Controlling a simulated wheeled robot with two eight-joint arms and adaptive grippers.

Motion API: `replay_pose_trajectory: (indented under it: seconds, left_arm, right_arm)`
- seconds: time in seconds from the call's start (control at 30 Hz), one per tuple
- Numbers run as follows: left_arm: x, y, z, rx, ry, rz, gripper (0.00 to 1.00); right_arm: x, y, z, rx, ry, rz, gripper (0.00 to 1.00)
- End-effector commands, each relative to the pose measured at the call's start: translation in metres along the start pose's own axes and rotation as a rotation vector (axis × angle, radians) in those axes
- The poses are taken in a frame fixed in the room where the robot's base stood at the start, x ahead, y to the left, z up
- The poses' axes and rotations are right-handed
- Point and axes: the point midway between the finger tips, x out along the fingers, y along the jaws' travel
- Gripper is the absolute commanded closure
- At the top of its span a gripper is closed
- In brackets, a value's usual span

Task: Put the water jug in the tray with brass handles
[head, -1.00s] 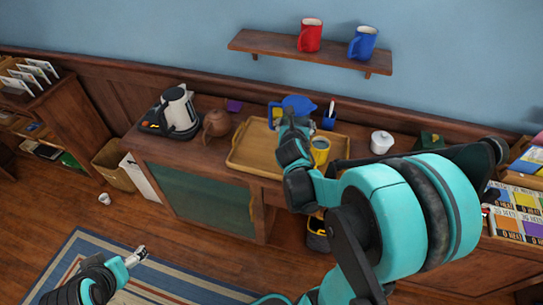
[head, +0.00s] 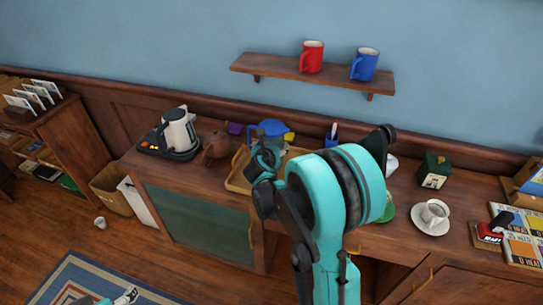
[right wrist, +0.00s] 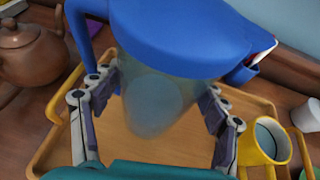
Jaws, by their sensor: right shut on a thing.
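The water jug, with a blue lid and handle and a clear body, shows in the head view (head: 268,127) and close up in the right wrist view (right wrist: 185,35). My right gripper (right wrist: 160,112) is shut on its body, a finger on each side. The jug is over the wooden tray with brass handles (head: 236,183); the tray also shows below it in the wrist view (right wrist: 60,150). I cannot tell whether the jug's base touches the tray. My right arm hides much of the tray. My left gripper (head: 127,296) is low at the bottom edge, its jaws unclear.
A brown teapot (head: 216,146) and an electric kettle (head: 179,130) stand left of the tray. A yellow mug (right wrist: 266,140) is at the tray's right side in the wrist view. A cup on a saucer (head: 434,213) is farther right. A wall shelf (head: 312,76) holds two mugs.

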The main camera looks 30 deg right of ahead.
Motion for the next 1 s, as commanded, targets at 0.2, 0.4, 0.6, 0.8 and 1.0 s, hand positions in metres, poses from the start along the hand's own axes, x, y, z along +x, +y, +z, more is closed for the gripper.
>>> replay_pose_trajectory:
  seconds: [0.2,0.4,0.6,0.8,1.0]
  left_arm:
    - [0.016,0.000,0.011,0.000,0.000,0.000,0.20]
    - [0.016,0.000,0.011,0.000,0.000,0.000,0.20]
    - [0.018,0.000,0.013,0.000,0.000,0.000,0.20]
    - [0.018,0.000,0.013,0.000,0.000,0.000,0.20]
    - [0.018,0.000,0.013,0.000,0.000,0.000,0.20]
  right_arm:
    - [0.014,0.000,-0.030,-0.001,-0.001,0.001,0.86]
    - [0.015,0.000,-0.033,-0.001,-0.001,0.001,0.86]
    - [0.017,0.000,-0.036,-0.001,-0.001,0.001,0.86]
    - [0.016,0.000,-0.035,0.000,0.000,0.001,0.06]
    - [0.016,0.000,-0.035,0.000,0.000,0.001,0.06]
